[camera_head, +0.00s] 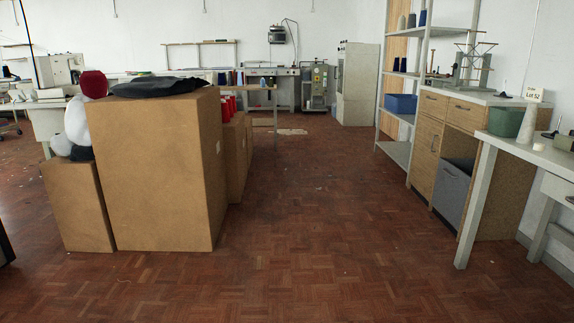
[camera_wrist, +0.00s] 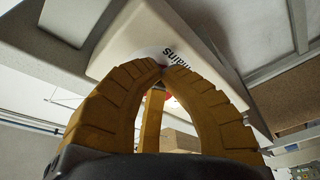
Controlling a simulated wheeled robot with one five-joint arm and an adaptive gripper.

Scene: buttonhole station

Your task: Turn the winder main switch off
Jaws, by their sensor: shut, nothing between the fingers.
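In the wrist view my gripper (camera_wrist: 161,70) has its two yellow ribbed fingers closed, with the tips together and nothing between them. The tips are at or very near the face of a white box (camera_wrist: 131,41). I cannot tell whether they touch it. A small bit of red shows by the fingertips. I cannot tell whether it is the switch, or its position. My gripper does not show in the head view.
Large cardboard boxes (camera_head: 165,170) stand at left. The parquet floor between is clear.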

